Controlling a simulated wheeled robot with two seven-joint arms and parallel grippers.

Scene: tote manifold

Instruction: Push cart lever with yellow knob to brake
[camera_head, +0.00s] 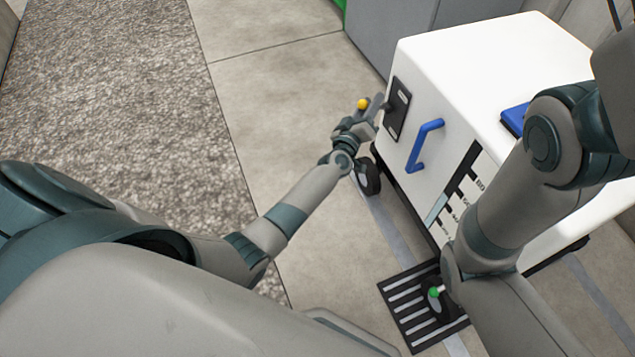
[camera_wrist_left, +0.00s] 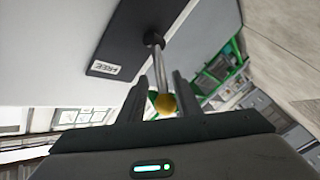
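The cart (camera_head: 470,75) is a white box on casters, with a blue handle and a dark lever plate (camera_head: 397,108) on its near face. The lever with the yellow knob (camera_head: 362,103) sticks out from that plate. In the left wrist view the metal lever (camera_wrist_left: 157,62) ends in the yellow knob (camera_wrist_left: 165,103), and the plate carries a "FREE" label (camera_wrist_left: 104,67). My left gripper (camera_head: 376,110) is at the lever. Its fingers (camera_wrist_left: 160,92) stand apart, with the knob between them; I cannot tell whether either touches. My right arm crosses the cart's front; its gripper is out of view.
The blue handle (camera_head: 424,145) juts out right of the lever plate. A black striped floor grate (camera_head: 404,303) lies below the cart, with a green knob (camera_head: 434,293) by a caster there. Bare floor (camera_head: 270,90) and a grey carpet (camera_head: 120,110) lie to the left.

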